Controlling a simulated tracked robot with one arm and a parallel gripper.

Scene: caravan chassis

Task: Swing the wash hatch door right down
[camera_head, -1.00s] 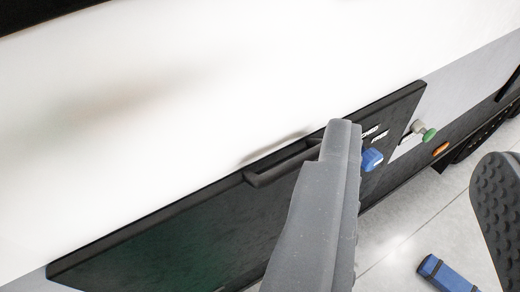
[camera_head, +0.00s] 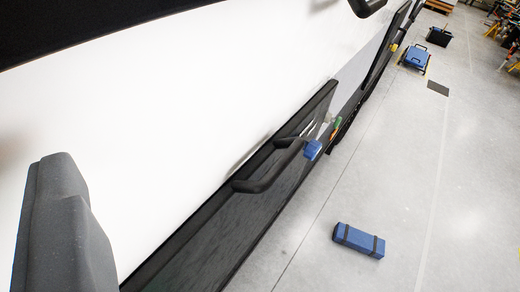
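The dark hatch door (camera_head: 235,232) shows low on the white caravan side, running from bottom left up to the middle. I cannot tell how far it is swung. A black bar handle (camera_head: 262,184) is on it near its upper edge. One grey-black finger of my gripper (camera_head: 62,225) stands at the far left, apart from the handle in the picture. The gripper looks wide open, with nothing held in view.
A blue knob (camera_head: 312,149) sticks out by the door's far end, with a green knob (camera_head: 337,122) beyond. A blue case with black straps (camera_head: 358,240) lies on the pale floor. A blue box (camera_head: 416,57) stands farther off. The floor between is clear.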

